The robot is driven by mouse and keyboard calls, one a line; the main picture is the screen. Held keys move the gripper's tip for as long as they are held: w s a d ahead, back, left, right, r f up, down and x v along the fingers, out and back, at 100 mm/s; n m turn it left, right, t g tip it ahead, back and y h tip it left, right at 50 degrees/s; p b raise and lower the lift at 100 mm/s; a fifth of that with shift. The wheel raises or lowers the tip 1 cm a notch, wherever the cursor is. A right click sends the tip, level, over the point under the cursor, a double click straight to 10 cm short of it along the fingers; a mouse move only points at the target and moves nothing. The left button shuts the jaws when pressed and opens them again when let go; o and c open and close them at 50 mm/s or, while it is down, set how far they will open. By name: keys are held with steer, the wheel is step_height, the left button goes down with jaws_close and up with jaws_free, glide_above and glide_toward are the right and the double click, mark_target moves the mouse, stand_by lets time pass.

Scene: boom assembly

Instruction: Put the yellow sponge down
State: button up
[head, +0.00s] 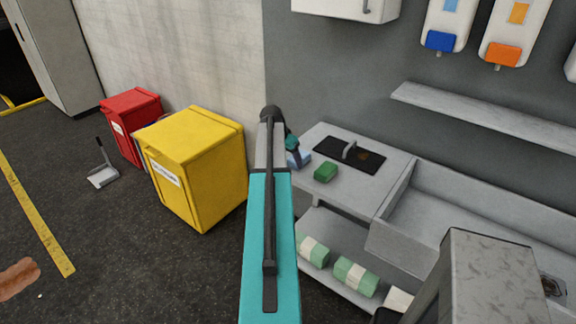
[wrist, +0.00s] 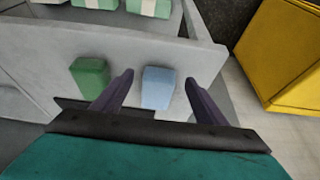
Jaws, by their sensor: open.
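No yellow sponge shows in either view. A light blue block (wrist: 157,88) sits on the grey counter, and it also shows in part in the head view (head: 304,159). My gripper (wrist: 158,80) is open, with its two dark fingers on either side of the blue block and gaps between in the picture. I cannot tell how far above the counter the fingertips are. A green sponge-like block (head: 326,172) lies on the counter (head: 345,197) beside the blue one, outside my fingers; it also shows in the wrist view (wrist: 91,75). My arm hides part of the counter's left end.
A sink basin (head: 440,205) adjoins on the right. Green-and-white packs (head: 356,277) lie on the lower shelf. Yellow (head: 197,170) and red (head: 128,125) bins stand left. A wall shelf (head: 480,115) juts out above.

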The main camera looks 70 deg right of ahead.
steer(key=s+b+v, duration=0.1)
steer(key=b+v, duration=0.1)
steer(key=v, duration=0.6)
steer(key=shift+w+r+b, duration=0.3)
steer(key=shift+w+r, duration=0.05)
steer(key=shift+w, duration=0.2)
steer(key=shift+a, duration=0.1)
steer(key=shift+f, duration=0.1)
